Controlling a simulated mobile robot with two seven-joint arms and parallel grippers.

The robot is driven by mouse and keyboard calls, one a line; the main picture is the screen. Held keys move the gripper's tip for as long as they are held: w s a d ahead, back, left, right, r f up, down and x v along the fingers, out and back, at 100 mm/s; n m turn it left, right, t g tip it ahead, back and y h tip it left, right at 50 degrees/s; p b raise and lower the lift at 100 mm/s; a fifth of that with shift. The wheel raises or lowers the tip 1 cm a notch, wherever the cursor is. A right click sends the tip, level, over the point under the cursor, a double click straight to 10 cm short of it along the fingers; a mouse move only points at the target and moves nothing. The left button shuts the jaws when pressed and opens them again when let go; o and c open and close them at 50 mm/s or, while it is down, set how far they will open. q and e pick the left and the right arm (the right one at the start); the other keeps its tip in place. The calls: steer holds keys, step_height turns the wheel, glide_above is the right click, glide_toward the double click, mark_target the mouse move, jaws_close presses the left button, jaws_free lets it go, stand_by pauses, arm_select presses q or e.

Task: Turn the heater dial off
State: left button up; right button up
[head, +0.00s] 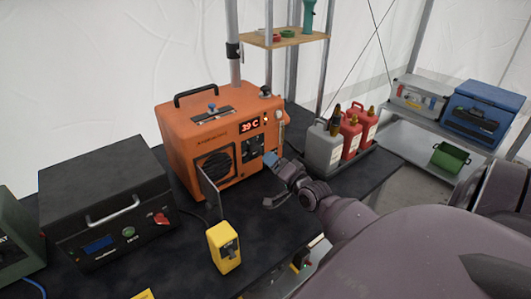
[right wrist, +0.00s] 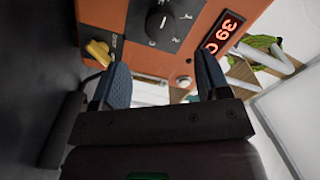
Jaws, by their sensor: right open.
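The orange heater (head: 183,133) stands on the dark table, with a lit red display (head: 252,125) reading 39 C. In the right wrist view the heater dial (right wrist: 158,22) is a black round knob with a white mark on a dark plate, beyond my fingertips. My right gripper (head: 272,182) is at the heater's front right corner in the head view. It is open and empty in the right wrist view (right wrist: 163,78), with the dial ahead of the gap and apart from the fingers. In the head view the gripper's nearness makes the dial hard to make out. My left gripper is not in view.
A black box with a handle (head: 105,200) stands to the left, and a yellow device (head: 223,247) stands in front of the heater. Grey and red canisters (head: 322,148) stand on a tray right of the heater.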

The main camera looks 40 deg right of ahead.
steer(key=s, duration=0.3)
steer(key=shift+s+a, duration=0.2)
stand_by(0.6)
